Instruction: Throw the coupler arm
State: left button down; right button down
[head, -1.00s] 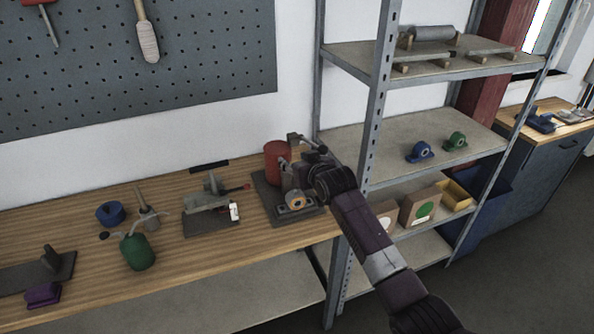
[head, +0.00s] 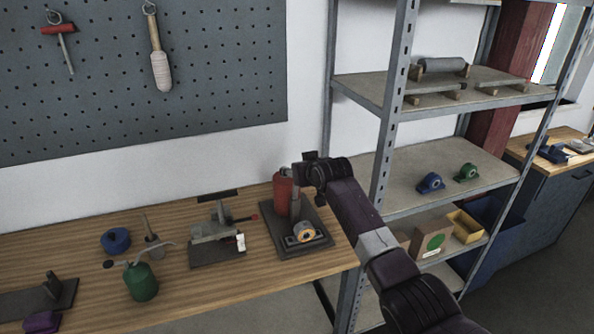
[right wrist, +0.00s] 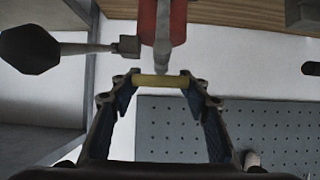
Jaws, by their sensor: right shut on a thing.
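The coupler device stands on a dark base plate (head: 325,243) at the right end of the wooden bench. It has a red cylinder (head: 283,190), an upright grey post (head: 296,206) and an orange-ringed part in front. My right gripper (head: 307,170) is above the base plate, beside the top of the cylinder. In the right wrist view my right gripper (right wrist: 160,88) is shut on a yellow bar (right wrist: 160,80), apparently the coupler arm's handle, held between the fingertips. A grey stem (right wrist: 162,55) meets it, with red behind. The arm's lower end is hidden in the head view. My left gripper is out of view.
A metal shelf rack (head: 395,110) stands close right of the device. Left on the bench are a clamp fixture (head: 217,240), a green oil can (head: 141,281) and a blue ring (head: 116,240). A dark-knobbed lever (right wrist: 30,50) shows beside the grip.

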jog(key=shift+f, duration=0.15)
jog(key=c, duration=1.1)
grip_release()
jog(key=v, duration=1.1)
jog(key=shift+s+d+r, duration=0.1)
jog(key=shift+s+r, duration=0.2)
